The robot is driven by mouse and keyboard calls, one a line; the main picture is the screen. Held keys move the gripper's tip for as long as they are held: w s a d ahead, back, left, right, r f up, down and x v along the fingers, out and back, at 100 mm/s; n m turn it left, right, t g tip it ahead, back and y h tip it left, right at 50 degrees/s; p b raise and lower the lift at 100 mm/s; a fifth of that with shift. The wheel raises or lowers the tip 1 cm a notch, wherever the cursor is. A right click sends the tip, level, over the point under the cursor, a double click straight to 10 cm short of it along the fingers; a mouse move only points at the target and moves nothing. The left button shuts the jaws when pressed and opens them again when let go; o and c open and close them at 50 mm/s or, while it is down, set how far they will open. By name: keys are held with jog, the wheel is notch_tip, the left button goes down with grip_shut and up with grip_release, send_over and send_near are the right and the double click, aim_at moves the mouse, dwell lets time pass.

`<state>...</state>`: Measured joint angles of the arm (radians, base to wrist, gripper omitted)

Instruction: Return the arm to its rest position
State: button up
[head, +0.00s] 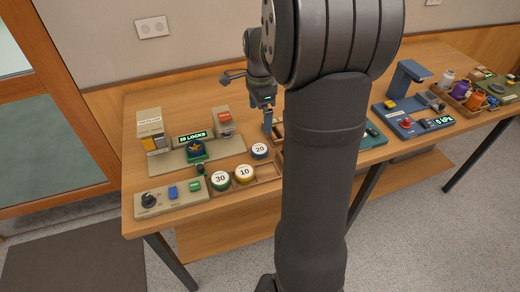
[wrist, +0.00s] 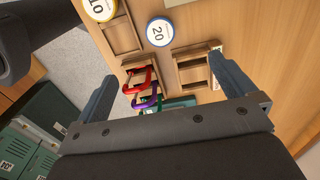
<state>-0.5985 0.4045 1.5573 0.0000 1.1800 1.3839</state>
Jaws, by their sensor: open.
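My gripper (head: 268,117) is above the wooden table (head: 135,122), behind and left of my large arm link in the head view. In the wrist view, the two fingers of my gripper (wrist: 162,92) are spread wide apart with nothing held between them. Below them, red and purple carabiner-like loops (wrist: 138,80) lie at a small wooden tray (wrist: 128,65). A blue-rimmed disc marked 20 (wrist: 160,31) lies beyond. My arm hides the middle of the table in the head view.
At left stand a control panel (head: 172,205), a "20 LOCKS" display (head: 192,137), and discs marked 30 (head: 220,180) and 10 (head: 244,174). At right are a blue machine (head: 405,80) and a crate of colourful items (head: 458,92).

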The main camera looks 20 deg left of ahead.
jog(key=shift+r, duration=0.1)
notch_tip(320, 180, up, 10)
dwell(0.6)
